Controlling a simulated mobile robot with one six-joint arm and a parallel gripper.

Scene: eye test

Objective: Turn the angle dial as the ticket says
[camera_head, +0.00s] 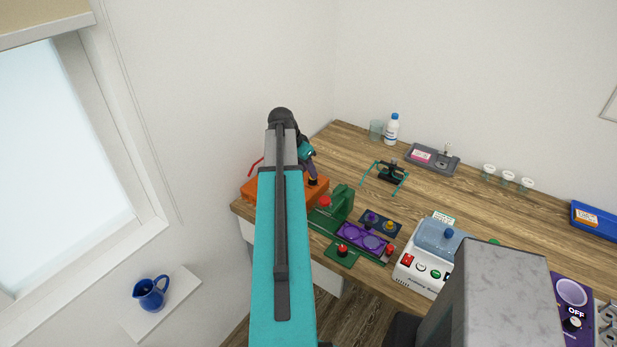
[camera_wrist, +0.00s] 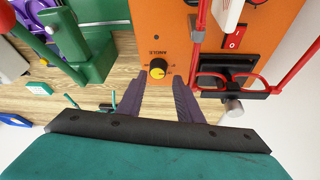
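The angle dial (camera_wrist: 158,68), a yellow and dark knob, sits on the orange machine (camera_wrist: 150,22) in the wrist view, beside upside-down "ANGLE" lettering. In the head view, my arm partly covers the orange machine (camera_head: 248,188). My gripper (camera_wrist: 158,82) is open, its two dark purple fingers spread, with the dial between and just past the tips. I cannot tell whether they touch it. My gripper (camera_head: 312,174) is partly hidden by my arm in the head view.
A red switch (camera_wrist: 235,37) and a red wire frame (camera_wrist: 196,55) stand right of the dial in the wrist view. A green press (camera_head: 336,207) stands close to the orange machine. A white machine (camera_head: 417,270) is further right. A bottle (camera_head: 392,130) stands at the back.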

